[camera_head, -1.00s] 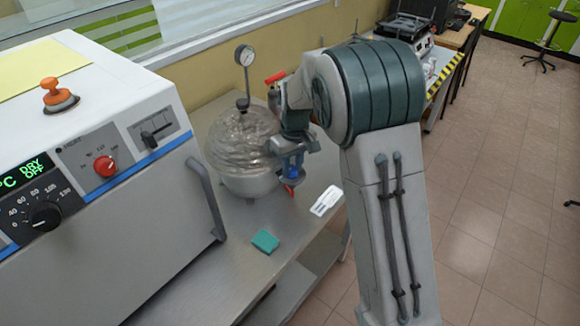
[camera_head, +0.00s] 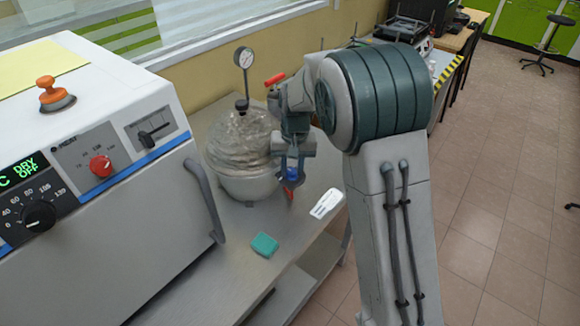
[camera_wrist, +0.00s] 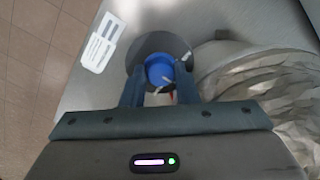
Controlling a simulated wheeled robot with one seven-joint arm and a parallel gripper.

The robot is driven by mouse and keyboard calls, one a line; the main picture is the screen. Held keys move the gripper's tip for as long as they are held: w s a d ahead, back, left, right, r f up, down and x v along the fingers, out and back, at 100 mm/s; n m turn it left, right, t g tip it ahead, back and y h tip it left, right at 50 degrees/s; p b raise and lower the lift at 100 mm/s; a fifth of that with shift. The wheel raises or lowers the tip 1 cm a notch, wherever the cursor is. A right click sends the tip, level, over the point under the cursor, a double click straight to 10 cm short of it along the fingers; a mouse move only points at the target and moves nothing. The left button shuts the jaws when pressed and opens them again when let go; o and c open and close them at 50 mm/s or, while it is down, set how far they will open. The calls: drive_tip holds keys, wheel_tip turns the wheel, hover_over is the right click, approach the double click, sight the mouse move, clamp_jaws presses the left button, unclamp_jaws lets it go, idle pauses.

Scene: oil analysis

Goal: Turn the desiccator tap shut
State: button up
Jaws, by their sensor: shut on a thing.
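The desiccator (camera_head: 240,145), a pale bowl under a crumpled clear cover, stands on the metal bench with a dial gauge on top. My gripper (camera_head: 292,178) points down close against its right side. In the wrist view my gripper (camera_wrist: 160,92) has its two dark fingers around a blue, round-topped part, which I take for the desiccator tap (camera_wrist: 160,69), over a dark grey disc. A small red part (camera_head: 291,195) shows below the fingers, and a red sliver lies between them. The fingers are shut on the tap, and its handle angle is mostly hidden.
An oven (camera_head: 100,180) with a large door handle (camera_head: 205,200) stands close on the left. A white label card (camera_head: 326,203) and a green block (camera_head: 264,245) lie on the bench (camera_head: 225,265). A red lever (camera_head: 275,79) shows behind my wrist.

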sight(295, 171)
drive_tip(key=shift+w, duration=0.1)
drive_tip(key=o, duration=1)
drive_tip(key=shift+c, duration=0.2)
drive_tip(key=shift+r, duration=0.1)
wheel_tip(295, 171, up, 14)
drive_tip(key=b, duration=0.1)
drive_tip(key=shift+d, duration=0.35)
drive_tip(key=s+d+r+t, duration=0.1)
drive_tip(key=s+d, duration=0.9)
drive_tip(key=s, duration=0.3)
drive_tip(key=s+d+f+t, duration=0.1)
drive_tip(key=s+d+f, duration=0.1)
drive_tip(key=s, duration=0.4)
drive_tip(key=s+d+f+t, duration=0.1)
drive_tip(key=s+d+f, duration=0.2)
drive_tip(key=s, duration=0.4)
drive_tip(key=shift+s+m+h, duration=0.15)
drive_tip(key=shift+m+h, duration=0.15)
